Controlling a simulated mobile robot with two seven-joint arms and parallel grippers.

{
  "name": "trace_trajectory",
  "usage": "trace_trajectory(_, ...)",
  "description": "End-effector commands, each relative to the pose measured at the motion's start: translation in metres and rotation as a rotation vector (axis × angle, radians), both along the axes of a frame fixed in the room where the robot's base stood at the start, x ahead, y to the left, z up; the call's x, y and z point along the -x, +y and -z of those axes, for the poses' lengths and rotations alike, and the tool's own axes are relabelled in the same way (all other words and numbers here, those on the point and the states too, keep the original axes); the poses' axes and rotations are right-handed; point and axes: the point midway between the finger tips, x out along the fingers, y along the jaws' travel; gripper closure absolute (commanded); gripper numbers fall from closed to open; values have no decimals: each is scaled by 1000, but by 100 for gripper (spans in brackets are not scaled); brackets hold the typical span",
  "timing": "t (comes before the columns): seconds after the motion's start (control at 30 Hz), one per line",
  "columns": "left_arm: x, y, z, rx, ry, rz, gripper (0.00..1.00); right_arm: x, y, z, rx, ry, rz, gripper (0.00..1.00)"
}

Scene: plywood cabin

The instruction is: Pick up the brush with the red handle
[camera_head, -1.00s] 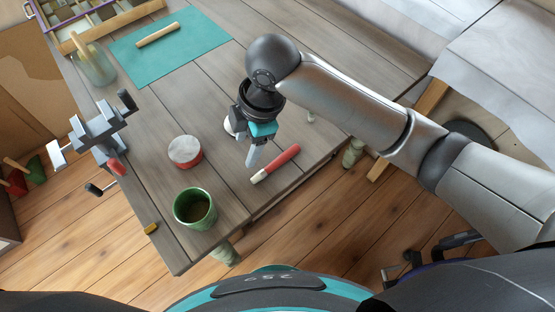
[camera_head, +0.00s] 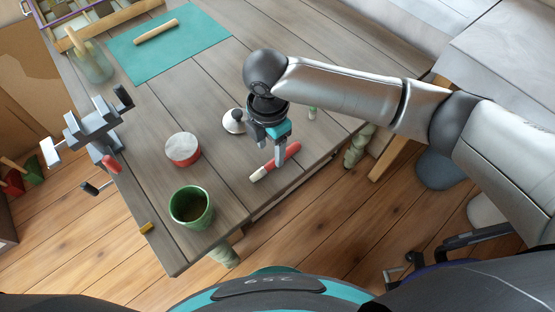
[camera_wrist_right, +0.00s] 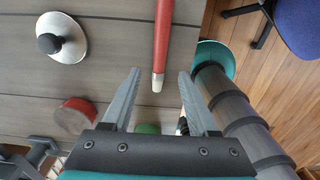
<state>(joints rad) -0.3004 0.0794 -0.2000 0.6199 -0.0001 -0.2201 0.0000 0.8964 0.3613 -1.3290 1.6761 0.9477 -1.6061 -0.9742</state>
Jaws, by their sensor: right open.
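The brush with the red handle (camera_head: 291,152) lies on the wooden table near its front edge, its pale end pointing lower left in the head view. My right gripper (camera_head: 268,157) is over the brush and hides part of it. In the right wrist view the brush (camera_wrist_right: 162,40) runs down from the top edge, and its pale end lies between the lines of the two open fingers (camera_wrist_right: 159,74). The fingers are empty, and I cannot tell how far above the brush they are. My left gripper is not in view.
A green cup (camera_head: 192,207), a round red tin with a pale lid (camera_head: 183,149) and a silver disc with a dark knob (camera_wrist_right: 63,38) stand nearby on the table (camera_head: 225,180). A grey vise (camera_head: 95,130) is at the left edge. A teal mat (camera_head: 195,50) lies farther back.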

Motion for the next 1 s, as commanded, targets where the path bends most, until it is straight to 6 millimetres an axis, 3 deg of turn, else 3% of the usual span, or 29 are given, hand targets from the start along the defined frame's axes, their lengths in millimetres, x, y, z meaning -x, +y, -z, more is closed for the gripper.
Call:
trace_trajectory(0.23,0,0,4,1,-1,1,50,0,1,15,0,0,-1,40)
trace_trajectory(0.5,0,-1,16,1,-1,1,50,1,2,54,1,0,1,40)
trace_trajectory(0.73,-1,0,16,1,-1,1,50,1,2,57,-1,-2,-1,40)
trace_trajectory(1.0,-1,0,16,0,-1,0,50,1,2,56,0,-2,0,68)
